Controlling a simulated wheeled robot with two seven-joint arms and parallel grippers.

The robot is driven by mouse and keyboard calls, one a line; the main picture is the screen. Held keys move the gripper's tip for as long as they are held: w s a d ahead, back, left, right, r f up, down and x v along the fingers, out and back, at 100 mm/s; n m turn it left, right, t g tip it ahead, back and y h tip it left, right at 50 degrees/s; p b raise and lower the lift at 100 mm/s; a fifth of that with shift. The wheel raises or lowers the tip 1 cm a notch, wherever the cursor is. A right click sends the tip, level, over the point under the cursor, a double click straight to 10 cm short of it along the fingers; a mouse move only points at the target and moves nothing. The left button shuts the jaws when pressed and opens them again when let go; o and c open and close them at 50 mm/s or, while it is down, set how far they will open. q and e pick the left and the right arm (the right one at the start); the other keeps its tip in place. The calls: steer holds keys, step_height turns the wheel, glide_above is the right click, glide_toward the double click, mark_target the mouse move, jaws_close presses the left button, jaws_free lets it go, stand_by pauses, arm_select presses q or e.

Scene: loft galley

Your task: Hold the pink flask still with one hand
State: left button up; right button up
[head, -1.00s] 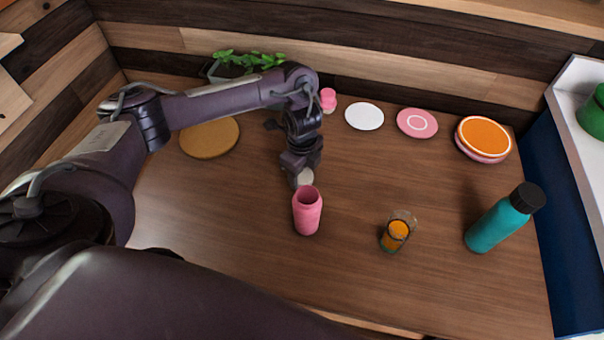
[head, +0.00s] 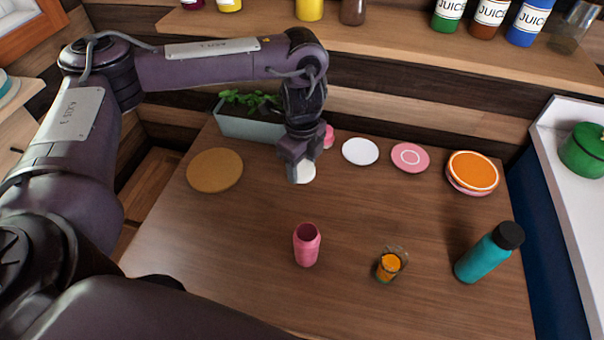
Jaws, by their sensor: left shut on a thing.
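The pink flask (head: 307,247) stands upright on the wooden counter, front of centre. Its top is open and dark inside. My left gripper (head: 297,175) is behind the flask in the picture, apart from it. It points down and is shut on a small pale round thing (head: 307,173), partly hidden by the fingers. What this thing is, I cannot tell. A small pink thing (head: 328,137) shows behind the gripper, partly covered by it. My right gripper is not in view.
A glass with orange contents (head: 390,264) and a teal bottle (head: 483,258) stand right of the flask. Flat discs lie along the back, including a white one (head: 360,151) and a tan one (head: 215,169). A planter (head: 245,128) stands at the back left. The counter around the flask is clear.

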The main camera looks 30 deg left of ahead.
arm_select(q)
steer(key=shift+r, duration=1.1)
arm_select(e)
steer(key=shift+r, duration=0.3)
